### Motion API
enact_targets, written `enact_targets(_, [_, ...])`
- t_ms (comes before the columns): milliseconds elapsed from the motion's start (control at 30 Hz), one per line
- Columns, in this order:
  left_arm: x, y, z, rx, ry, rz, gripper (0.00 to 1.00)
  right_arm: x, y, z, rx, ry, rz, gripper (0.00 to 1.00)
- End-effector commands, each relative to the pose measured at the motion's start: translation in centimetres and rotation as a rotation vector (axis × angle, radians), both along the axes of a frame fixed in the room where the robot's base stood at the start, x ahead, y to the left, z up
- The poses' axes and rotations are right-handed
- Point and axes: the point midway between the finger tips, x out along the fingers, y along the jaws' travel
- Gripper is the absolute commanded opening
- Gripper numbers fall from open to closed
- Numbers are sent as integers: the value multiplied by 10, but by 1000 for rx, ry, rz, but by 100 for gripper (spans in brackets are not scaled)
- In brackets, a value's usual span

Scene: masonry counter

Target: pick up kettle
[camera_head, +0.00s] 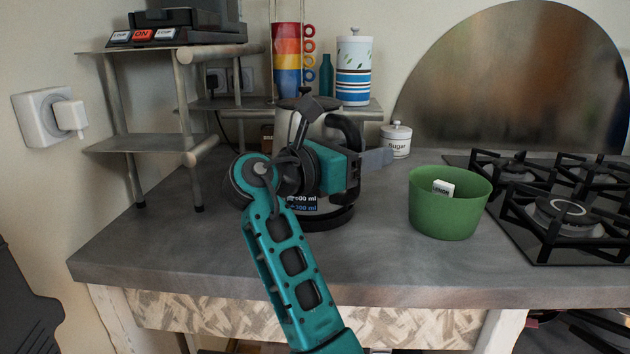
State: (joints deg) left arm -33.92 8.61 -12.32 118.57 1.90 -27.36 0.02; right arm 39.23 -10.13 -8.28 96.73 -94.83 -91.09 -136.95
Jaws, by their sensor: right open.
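The kettle has a pale upper body (322,128), a black lid and a black handle (346,122) on its right. It stands upright on a dark base on the counter, with ml marks low on its side. My teal right arm comes up from below and hides much of the kettle's middle. My right gripper (378,158) is in front of the kettle, its grey fingers pointing right by the handle. It is open; I cannot tell whether the handle lies between the fingers. My left gripper is not in view.
A sugar jar (396,141) is behind. The counter's front left is clear.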

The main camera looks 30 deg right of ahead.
Motion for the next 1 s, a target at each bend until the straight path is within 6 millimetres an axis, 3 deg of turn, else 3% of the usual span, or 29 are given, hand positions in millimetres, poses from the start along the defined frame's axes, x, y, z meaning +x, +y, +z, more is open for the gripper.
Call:
enact_targets(67, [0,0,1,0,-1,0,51,0,0,0,0,0,0,53])
enact_targets(600, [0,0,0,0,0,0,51,0,0,0,0,0,-1,2])
enact_targets(1000, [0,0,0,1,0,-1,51,0,0,0,1,-1,0,0])
